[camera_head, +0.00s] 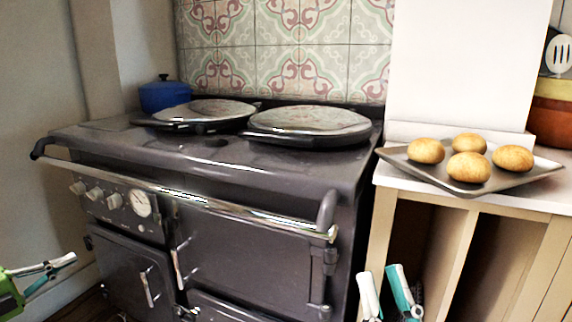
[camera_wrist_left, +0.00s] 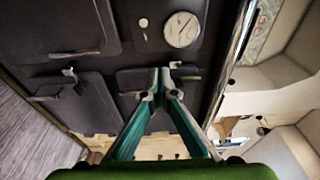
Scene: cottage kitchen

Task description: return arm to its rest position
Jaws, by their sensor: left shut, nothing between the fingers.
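My left gripper (camera_head: 68,262) comes in at the lower left edge of the head view, in front of the stove and apart from it. In the left wrist view its teal fingers (camera_wrist_left: 160,74) meet at the tips, shut with nothing between them. My right gripper (camera_head: 382,274) shows at the bottom of the head view, in front of the wooden counter unit. Its two fingertips stand apart and nothing shows between them; its lower part is cut off by the frame.
The dark stove (camera_head: 250,245) has a front rail (camera_head: 190,196) that juts out. A blue pot (camera_head: 164,95) stands at its back left. A tray (camera_head: 455,186) with several buns sits on the counter at right. The left wall (camera_head: 40,205) is close to my left gripper.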

